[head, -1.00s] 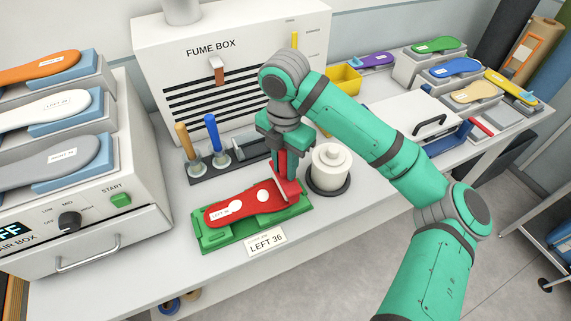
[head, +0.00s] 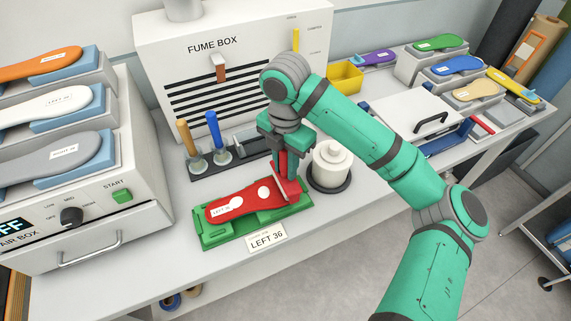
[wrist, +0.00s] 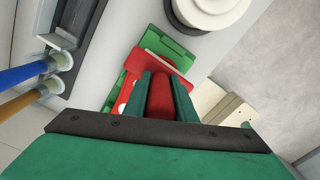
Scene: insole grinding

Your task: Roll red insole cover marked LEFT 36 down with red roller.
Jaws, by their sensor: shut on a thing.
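The red insole cover (head: 238,204), with a white label and white round spots, lies on a green holder (head: 215,237) on the bench. My gripper (head: 284,172) is shut on the red roller (head: 283,163), held upright over the right end of the cover. The roller's lower end is at the cover; I cannot tell whether it presses on it. In the wrist view the roller's red handle (wrist: 161,98) sits between the fingers, and part of the cover (wrist: 126,92) shows beside it.
A white lidded pot (head: 331,165) stands on a dark round base just right of the roller. A rack (head: 232,158) with yellow-handled and blue-handled tools is behind the holder. The fume box (head: 240,60) stands at the back, the air box (head: 80,210) at left.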

